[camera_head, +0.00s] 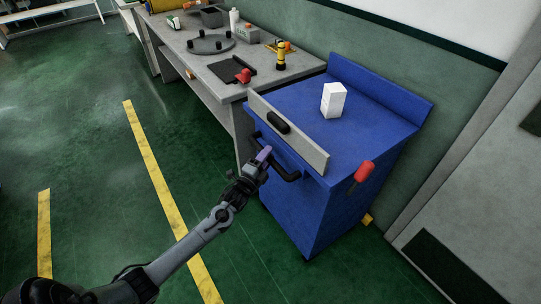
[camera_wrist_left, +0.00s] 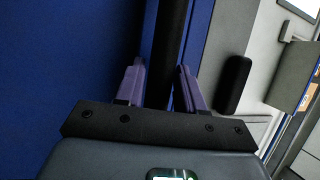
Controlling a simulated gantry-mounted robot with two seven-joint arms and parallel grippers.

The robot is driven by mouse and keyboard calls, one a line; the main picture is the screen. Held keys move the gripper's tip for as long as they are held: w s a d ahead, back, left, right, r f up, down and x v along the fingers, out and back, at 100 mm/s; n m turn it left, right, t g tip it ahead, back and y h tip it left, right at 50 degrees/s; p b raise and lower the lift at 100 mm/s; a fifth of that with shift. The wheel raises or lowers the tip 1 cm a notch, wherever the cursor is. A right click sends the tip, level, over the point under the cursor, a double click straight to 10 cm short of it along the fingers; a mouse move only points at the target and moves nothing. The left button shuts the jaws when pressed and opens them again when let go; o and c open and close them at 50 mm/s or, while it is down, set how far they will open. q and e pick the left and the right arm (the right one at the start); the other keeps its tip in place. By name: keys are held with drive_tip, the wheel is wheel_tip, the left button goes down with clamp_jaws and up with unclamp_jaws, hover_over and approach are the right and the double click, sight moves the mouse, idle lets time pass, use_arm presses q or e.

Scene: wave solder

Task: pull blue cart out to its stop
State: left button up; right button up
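The blue cart (camera_head: 365,130) stands against the wall, beside the right end of the workbench. A black bar handle (camera_head: 288,176) runs across its front, below a raised grey panel with a dark oblong grip (camera_head: 278,122). My left gripper (camera_head: 264,154) is at the left part of the handle. In the left wrist view its purple fingers (camera_wrist_left: 160,85) lie either side of the dark bar (camera_wrist_left: 172,35). I cannot tell whether both fingers touch it. Blue cart surface (camera_wrist_left: 65,60) fills the left of that view. My right gripper is not in view.
A white box (camera_head: 333,99) stands on the cart top, and a red-handled item (camera_head: 364,171) is at its right edge. The grey workbench (camera_head: 215,80) holds tools and a round plate (camera_head: 211,44). Green floor with yellow lines (camera_head: 160,185) is open in front.

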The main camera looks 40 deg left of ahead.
use_arm(q)
drive_tip(key=shift+x, duration=1.1)
clamp_jaws()
